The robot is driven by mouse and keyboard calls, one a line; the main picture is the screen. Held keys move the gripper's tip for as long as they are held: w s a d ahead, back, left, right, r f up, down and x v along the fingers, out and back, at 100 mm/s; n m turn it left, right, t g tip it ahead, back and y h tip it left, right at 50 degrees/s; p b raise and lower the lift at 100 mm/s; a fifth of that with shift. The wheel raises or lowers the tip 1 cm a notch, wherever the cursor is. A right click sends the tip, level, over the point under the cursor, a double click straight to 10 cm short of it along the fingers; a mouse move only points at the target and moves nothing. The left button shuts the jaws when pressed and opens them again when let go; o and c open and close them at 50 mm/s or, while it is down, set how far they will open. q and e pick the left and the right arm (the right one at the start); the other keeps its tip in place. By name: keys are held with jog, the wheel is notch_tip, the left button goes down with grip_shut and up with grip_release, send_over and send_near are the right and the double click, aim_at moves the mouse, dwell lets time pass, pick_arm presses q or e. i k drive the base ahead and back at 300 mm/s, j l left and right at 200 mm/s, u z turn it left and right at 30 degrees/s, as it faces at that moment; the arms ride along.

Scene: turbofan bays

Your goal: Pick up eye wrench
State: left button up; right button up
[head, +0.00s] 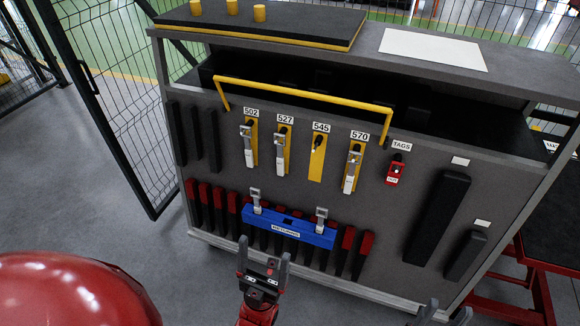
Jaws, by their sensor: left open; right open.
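Silver tools with pale lower ends hang on yellow plates labelled 502 (249,148), 527 (282,150) and 570 (352,170). The 545 plate (317,165) shows only a dark peg. Two similar silver pieces, a left one (256,199) and a right one (320,217), stand at the blue RETURNS holder (290,228). I cannot tell which of these is the eye wrench. My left gripper (264,254) is open and empty, in front of and below the blue holder. My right gripper (449,308) is open at the bottom edge, mostly cut off, apart from the tools.
The grey cart (225,130) has a yellow rail (300,95) above the plates. Red tags (396,172) hang right of them; black blocks (438,215) are further right. Red-topped dark bars (205,205) line the lower panel. A red rounded object (70,290) fills the lower left.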

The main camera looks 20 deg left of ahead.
aim_at(257, 209)
jog(key=i+u, duration=0.2)
jog(key=u, duration=0.8)
